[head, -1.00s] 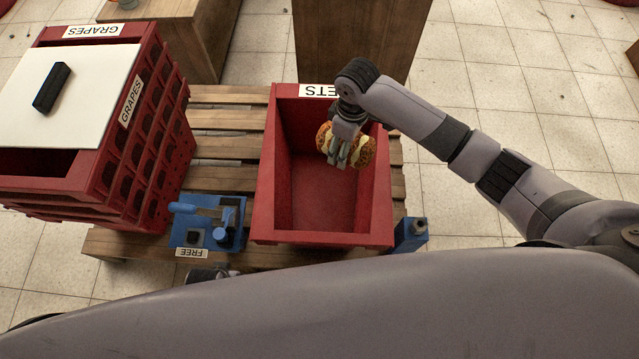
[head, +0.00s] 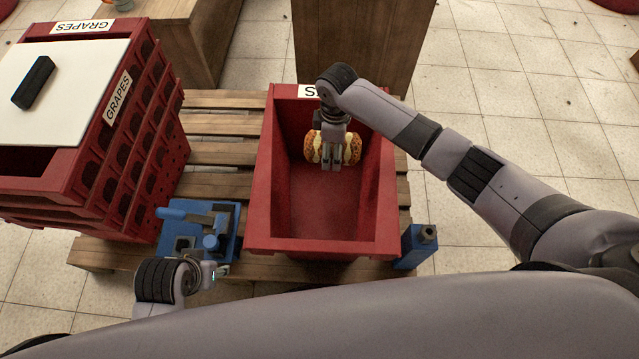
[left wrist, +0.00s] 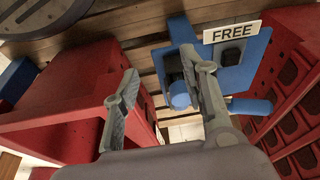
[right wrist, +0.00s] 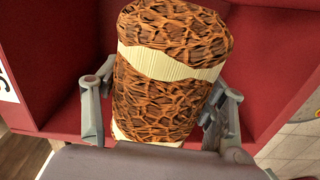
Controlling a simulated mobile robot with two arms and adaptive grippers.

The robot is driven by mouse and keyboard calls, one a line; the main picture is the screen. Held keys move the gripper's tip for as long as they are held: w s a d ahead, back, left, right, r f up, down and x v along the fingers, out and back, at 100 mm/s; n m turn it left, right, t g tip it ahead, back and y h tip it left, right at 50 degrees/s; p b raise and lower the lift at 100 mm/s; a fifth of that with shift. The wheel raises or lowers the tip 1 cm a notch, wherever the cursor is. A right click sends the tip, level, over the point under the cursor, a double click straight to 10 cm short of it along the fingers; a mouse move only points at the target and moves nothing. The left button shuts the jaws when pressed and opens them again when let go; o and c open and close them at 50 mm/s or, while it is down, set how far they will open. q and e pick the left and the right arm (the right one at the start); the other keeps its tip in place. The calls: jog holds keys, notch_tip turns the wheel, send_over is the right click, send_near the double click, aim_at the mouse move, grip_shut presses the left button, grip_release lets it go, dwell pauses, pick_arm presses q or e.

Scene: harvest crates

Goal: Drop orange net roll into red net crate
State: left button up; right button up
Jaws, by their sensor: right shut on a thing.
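The orange net roll (head: 347,150) has pale bands around it and shows large in the right wrist view (right wrist: 165,75). My right gripper (head: 331,160) is shut on it, one finger on each side. It holds the roll over the far part of the red net crate (head: 262,215), at about the crate's opening. The crate's visible floor is bare; whether the roll touches anything inside is hard to tell. My left gripper (left wrist: 165,100) is open and empty, beside the blue device (left wrist: 245,75) labelled FREE. It shows partly in the head view (head: 218,272).
Stacked red grape crates (head: 130,130) with a white lid (head: 75,75) and black handle stand at the left. A blue block (head: 416,247) sits right of the net crate. A wooden pallet (head: 222,155) lies underneath. Brown wooden boxes (head: 360,40) stand behind.

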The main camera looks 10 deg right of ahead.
jog(key=shift+f+b, duration=0.35)
notch_tip(320, 180, down, 2)
jog(key=shift+b, duration=1.2)
jog(key=shift+f+b, duration=0.35)
jog(key=shift+b, duration=0.1)
jog(key=shift+f+b, duration=0.45)
jog(key=shift+b, duration=0.25)
pick_arm(q)
jog(key=w+d+r+t+h, duration=0.1)
jog(key=w+d+r+t, duration=0.2)
jog(key=w+r+t, duration=0.4)
jog(key=shift+w+d+r+h, duration=0.2)
jog(key=shift+w+r+h, duration=0.35)
jog(key=shift+w, duration=0.95)
jog(key=shift+r, duration=0.1)
jog(key=shift+y, duration=0.25)
pick_arm(e)
jog(key=o, duration=1.5)
jog(key=shift+f, duration=0.1)
jog(key=shift+o, duration=0.2)
